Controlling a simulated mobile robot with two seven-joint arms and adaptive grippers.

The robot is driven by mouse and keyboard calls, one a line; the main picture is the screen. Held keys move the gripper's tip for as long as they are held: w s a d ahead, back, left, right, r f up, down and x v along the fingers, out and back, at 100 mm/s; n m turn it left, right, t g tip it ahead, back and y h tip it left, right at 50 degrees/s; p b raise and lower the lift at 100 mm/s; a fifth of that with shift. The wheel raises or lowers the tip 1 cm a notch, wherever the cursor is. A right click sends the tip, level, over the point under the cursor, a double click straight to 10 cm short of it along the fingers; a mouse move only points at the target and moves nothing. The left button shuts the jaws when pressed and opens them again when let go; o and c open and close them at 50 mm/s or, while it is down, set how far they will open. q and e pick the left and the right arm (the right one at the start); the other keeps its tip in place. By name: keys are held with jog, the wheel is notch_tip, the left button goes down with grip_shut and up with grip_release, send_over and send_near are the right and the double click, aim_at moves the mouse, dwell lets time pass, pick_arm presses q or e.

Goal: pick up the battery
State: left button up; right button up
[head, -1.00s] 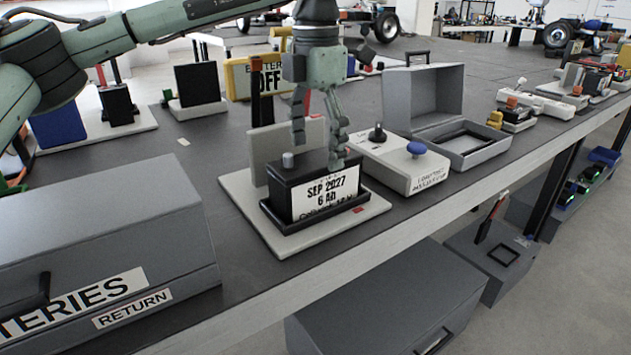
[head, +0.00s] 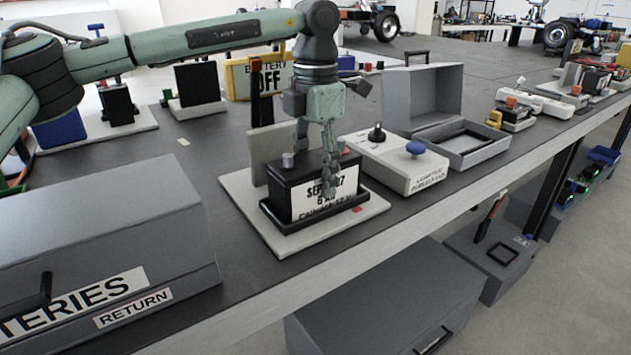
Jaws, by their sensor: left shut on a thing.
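The battery (head: 303,203) is a black box with a white label reading "SEP 2027", partly covered. It stands upright in a black-rimmed holder on a pale base plate (head: 262,232) near the table's front edge. Small terminals show on its top, one grey and one red. My left gripper (head: 316,165) points down and is shut on the battery across its narrow width. One finger lies over the front label; the other is behind the top edge, its tip hidden. My right gripper is not in view.
A grey batteries box (head: 110,235) stands at the left, marked "RETURN". Right of the battery are a pale switch box (head: 400,165) with a blue knob and an open grey case (head: 465,145).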

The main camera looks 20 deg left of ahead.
pick_arm(q)
grip_shut()
jog(key=shift+w+r, duration=0.1)
jog(key=shift+r, duration=0.15)
